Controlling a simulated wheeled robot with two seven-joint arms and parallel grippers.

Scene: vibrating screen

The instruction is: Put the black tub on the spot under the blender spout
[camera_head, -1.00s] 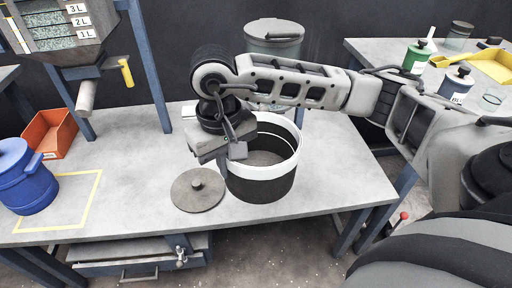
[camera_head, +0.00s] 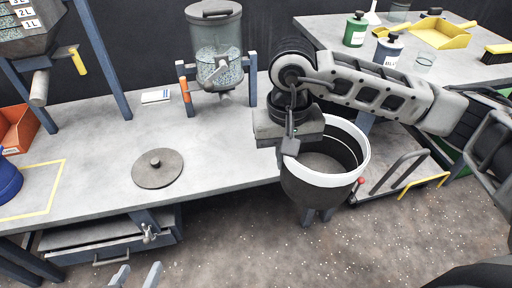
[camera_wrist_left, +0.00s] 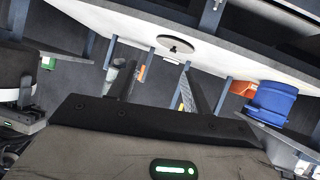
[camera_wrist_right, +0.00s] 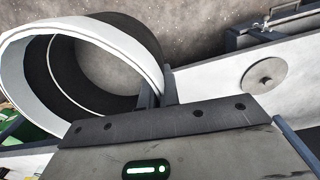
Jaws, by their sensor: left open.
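The black tub (camera_head: 322,192) with a white rim is held up past the table's right front edge, over the floor. My right gripper (camera_head: 288,150) is shut on its wall at the left side; in the right wrist view (camera_wrist_right: 160,92) the fingers pinch the tub's rim. The tub looks empty inside. The clear tank with a spout (camera_head: 217,72) stands at the table's back. A graduated hopper (camera_head: 32,28) with an outlet pipe and yellow handle hangs at the upper left. My left gripper (camera_head: 138,276) is open and empty, low in front of the table.
A grey lid (camera_head: 157,168) lies on the table (camera_head: 215,155). A yellow outline (camera_head: 50,190) with a blue container (camera_head: 8,180) and an orange bin (camera_head: 17,128) are at left. A trolley (camera_head: 395,182) stands on the floor at right.

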